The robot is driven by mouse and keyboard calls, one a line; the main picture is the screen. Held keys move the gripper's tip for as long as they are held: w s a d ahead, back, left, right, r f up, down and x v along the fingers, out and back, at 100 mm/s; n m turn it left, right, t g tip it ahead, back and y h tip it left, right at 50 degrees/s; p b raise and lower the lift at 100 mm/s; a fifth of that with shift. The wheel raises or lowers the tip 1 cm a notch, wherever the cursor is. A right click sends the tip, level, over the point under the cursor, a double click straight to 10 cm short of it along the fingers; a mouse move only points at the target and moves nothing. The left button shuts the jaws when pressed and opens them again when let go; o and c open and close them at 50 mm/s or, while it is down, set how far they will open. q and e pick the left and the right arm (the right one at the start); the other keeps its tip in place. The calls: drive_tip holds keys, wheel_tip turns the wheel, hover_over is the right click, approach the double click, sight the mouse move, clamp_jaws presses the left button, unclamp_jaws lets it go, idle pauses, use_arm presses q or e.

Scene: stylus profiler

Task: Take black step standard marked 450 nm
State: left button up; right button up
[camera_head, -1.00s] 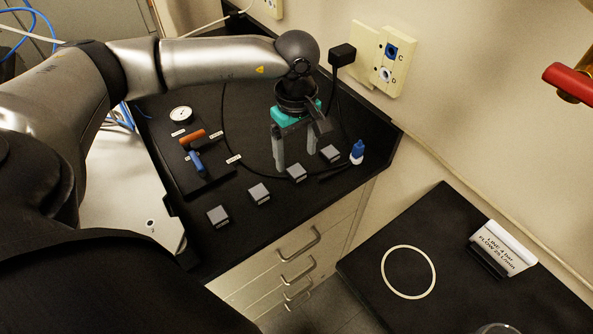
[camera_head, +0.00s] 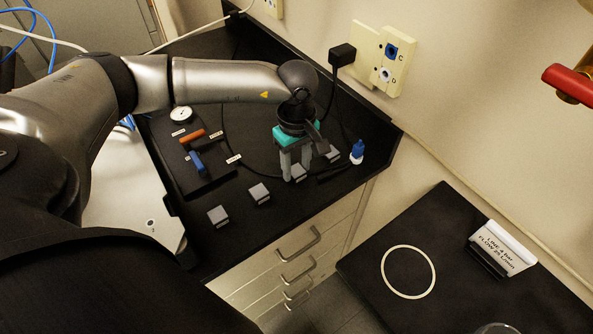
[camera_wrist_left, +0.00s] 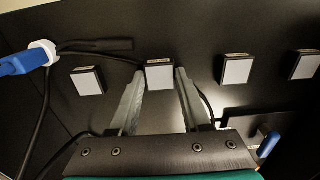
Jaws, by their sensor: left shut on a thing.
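Several small blocks with grey tops and dark sides stand in a row on the black bench; their labels are too small to read. My left gripper (camera_head: 297,176) points down over the row, shut on one block (camera_head: 300,170), the second from the blue-capped bottle. In the left wrist view this block (camera_wrist_left: 159,75) sits between the fingertips. The other blocks are the one nearest the bottle (camera_head: 334,154), one to the left (camera_head: 259,193) and the far left one (camera_head: 217,216). I cannot tell which is marked 450 nm. My right gripper is not in view.
A blue-capped bottle (camera_head: 357,152) stands near the bench's right corner. A black tray (camera_head: 211,178) with an orange-handled and a blue-handled tool lies left of the gripper, below a round dial (camera_head: 181,114). A black cable crosses the bench.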

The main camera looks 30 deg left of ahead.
sight(297, 170)
use_arm(q)
clamp_jaws()
wheel_tip(297, 170, up, 10)
drive_tip(key=shift+o, duration=0.6)
unclamp_jaws()
clamp_jaws()
idle(1.0)
